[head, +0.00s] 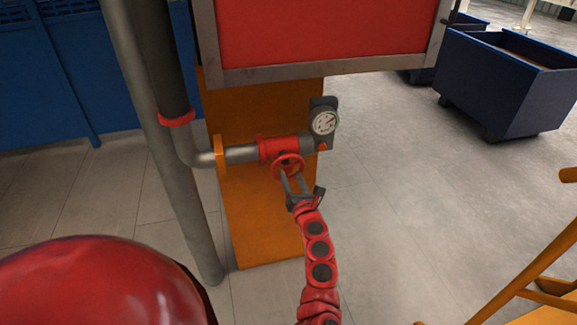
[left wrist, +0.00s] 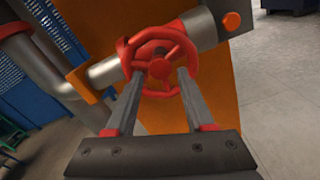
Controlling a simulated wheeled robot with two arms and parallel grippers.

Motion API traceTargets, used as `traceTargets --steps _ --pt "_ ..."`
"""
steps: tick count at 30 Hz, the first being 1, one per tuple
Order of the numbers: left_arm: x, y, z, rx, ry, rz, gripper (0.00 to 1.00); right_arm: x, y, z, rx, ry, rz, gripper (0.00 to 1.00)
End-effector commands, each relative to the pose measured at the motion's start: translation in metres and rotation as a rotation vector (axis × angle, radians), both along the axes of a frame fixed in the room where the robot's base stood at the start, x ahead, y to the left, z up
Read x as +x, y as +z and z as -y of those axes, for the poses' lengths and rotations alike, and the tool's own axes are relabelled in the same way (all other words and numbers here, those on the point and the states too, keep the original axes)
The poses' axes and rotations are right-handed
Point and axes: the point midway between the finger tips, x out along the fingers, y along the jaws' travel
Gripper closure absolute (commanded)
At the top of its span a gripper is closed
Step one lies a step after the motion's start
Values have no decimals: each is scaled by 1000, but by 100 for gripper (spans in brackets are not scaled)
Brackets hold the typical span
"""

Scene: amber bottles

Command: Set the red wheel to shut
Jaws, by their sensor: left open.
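The red wheel (head: 288,167) is a spoked handwheel on a red valve body (head: 272,148), set in a grey pipe in front of an orange panel. My left gripper (head: 292,180) is at the wheel's near side. In the left wrist view the red wheel (left wrist: 160,68) sits between the tips of my open left gripper (left wrist: 157,78). The finger tips overlap the wheel's lower rim left and right; I cannot tell whether they touch it. My right gripper is not in view.
A round gauge (head: 324,122) stands right of the valve. Grey vertical pipes (head: 150,110) run at the left. A red framed panel (head: 320,30) hangs above. A blue bin (head: 505,80) stands at the right back.

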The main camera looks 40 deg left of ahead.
Motion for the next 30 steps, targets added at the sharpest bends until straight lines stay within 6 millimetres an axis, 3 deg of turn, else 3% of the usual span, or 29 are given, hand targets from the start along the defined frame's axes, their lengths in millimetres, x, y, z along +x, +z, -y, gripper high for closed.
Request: traceTargets --steps 3,9,20,21,30 --pt "14 3 -18 4 1 -2 46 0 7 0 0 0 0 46" --pt "28 2 -31 3 -4 0 46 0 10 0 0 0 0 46" --pt "30 0 -36 1 0 0 46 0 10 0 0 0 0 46" --pt "30 0 -36 0 -1 -1 48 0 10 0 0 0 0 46" --pt "30 0 -36 0 -1 -1 100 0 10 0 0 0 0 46"
